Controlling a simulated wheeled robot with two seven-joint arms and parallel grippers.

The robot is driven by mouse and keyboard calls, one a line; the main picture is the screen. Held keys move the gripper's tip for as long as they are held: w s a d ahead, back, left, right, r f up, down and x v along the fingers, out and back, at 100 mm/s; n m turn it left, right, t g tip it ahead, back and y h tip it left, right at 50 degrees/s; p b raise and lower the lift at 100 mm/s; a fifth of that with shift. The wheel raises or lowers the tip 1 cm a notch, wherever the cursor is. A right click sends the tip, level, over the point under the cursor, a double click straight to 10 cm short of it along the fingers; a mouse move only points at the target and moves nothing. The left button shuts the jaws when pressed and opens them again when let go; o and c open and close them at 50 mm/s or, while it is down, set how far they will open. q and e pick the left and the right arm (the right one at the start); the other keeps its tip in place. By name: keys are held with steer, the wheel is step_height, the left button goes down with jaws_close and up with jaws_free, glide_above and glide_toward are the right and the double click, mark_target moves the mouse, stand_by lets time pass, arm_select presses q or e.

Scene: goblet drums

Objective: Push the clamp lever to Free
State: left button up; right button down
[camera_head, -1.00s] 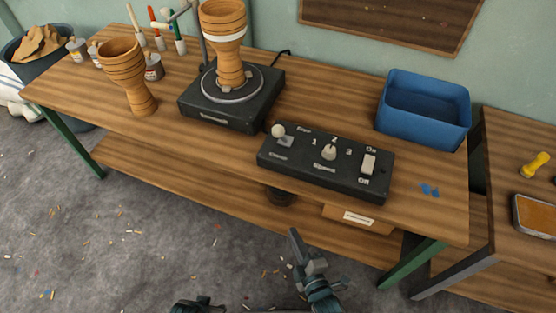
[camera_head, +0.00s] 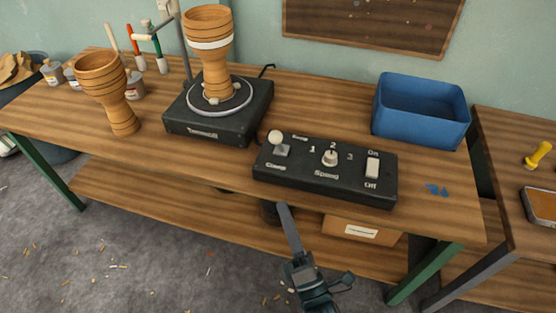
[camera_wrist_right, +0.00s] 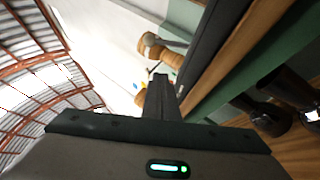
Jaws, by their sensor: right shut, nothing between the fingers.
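The clamp lever (camera_head: 275,137) has a pale ball knob. It stands at the left end of the black control box (camera_head: 325,190), with one small label beside its top and one below that seems to read Clamp. I cannot tell its exact setting. My right gripper (camera_head: 284,208) is shut and empty. In the head view its tip appears just below the box's front edge, below the lever and apart from it. In the right wrist view the shut fingers (camera_wrist_right: 160,92) point away from the camera, and the lever cannot be made out. My left gripper is not in view.
A goblet drum (camera_head: 208,55) stands on the black turntable (camera_head: 190,125). Another drum (camera_head: 104,85) stands to its left. A speed knob (camera_head: 330,158) and a power switch (camera_head: 372,167) share the box. A blue bin (camera_head: 420,130) stands at the right. The table front edge lies near my gripper.

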steer(key=shift+w, duration=0.1)
